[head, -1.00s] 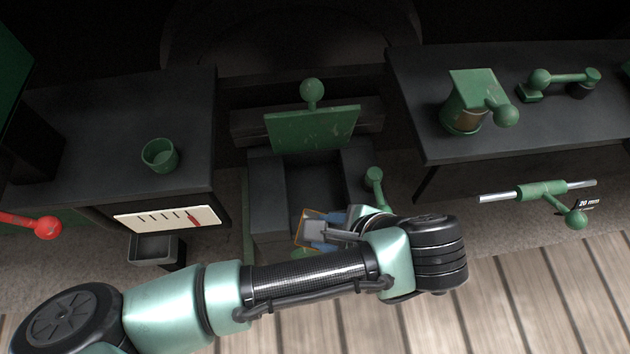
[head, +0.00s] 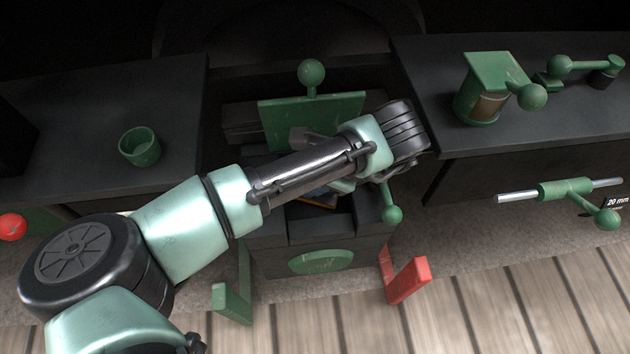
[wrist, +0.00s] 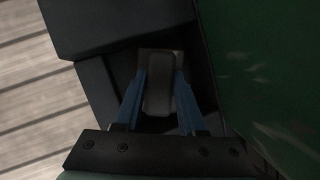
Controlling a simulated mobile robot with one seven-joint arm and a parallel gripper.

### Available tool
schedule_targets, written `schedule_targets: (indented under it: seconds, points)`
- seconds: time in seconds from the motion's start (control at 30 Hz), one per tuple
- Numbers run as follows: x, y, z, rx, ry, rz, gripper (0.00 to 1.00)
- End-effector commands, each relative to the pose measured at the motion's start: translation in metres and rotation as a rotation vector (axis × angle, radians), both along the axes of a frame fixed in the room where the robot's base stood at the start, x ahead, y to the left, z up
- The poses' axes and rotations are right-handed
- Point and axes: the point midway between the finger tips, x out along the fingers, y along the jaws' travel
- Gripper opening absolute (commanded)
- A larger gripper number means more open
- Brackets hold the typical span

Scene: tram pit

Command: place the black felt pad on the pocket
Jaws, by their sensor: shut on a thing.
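My gripper (wrist: 159,85) has its two blue fingers closed on a dark grey, rounded block, which I take to be the black felt pad (wrist: 158,92). In the head view my arm hides most of the gripper and the recess. The dark box (head: 320,235) has an upright green plate (head: 275,122) at its back.
A green lever with a ball (head: 392,213) stands at the box's right. Red (head: 408,280) and green (head: 232,303) brackets stick out low in front. Benches flank the box, with a green cup (head: 140,147) left and a green machine (head: 486,90) right.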

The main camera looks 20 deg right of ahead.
Motion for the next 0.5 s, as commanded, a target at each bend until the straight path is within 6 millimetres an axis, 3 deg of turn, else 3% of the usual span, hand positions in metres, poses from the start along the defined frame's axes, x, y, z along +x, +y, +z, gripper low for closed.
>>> schedule_targets:
  seconds: [0.2, 0.3, 0.5]
  points:
    - [0.009, -0.003, -0.001, 0.051, 0.172, 0.001, 0.0]
    - [0.008, -0.002, -0.013, 0.053, 0.179, -0.002, 0.0]
    - [0.007, -0.002, -0.015, 0.052, 0.177, -0.002, 0.0]
